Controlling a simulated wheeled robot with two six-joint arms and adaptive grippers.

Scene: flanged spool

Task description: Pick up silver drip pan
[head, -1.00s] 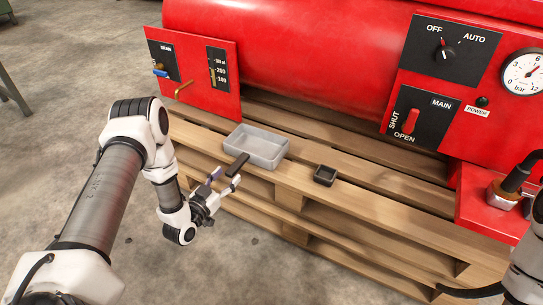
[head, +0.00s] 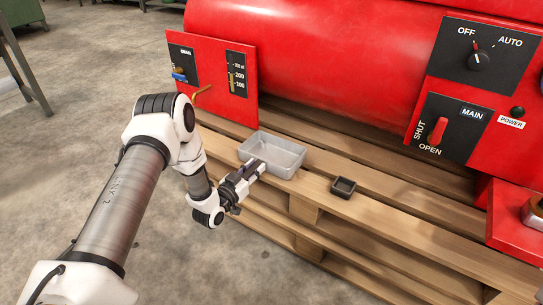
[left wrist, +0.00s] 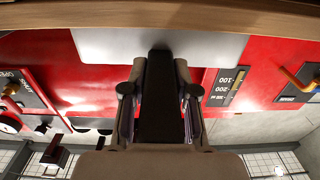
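The silver drip pan (head: 285,158), a shallow grey rectangular tray, sits on the wooden pallet below the red panel with the level scale. My left gripper (head: 259,166) reaches its near-left side, with the fingertips overlapping the pan's near wall. In the left wrist view, the pan's pale wall (left wrist: 105,42) spans the top, and the dark finger of my left gripper (left wrist: 160,62) overlaps it. The frames do not show clearly whether the fingers grip the wall or only stand beside it. My right gripper is out of view.
A small black square tray (head: 343,187) stands on the pallet (head: 390,215) to the right of the pan. The red tank (head: 320,50) rises behind. A brass drain spout (head: 202,90) juts from the red panel (head: 217,105) at left. The concrete floor in front is clear.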

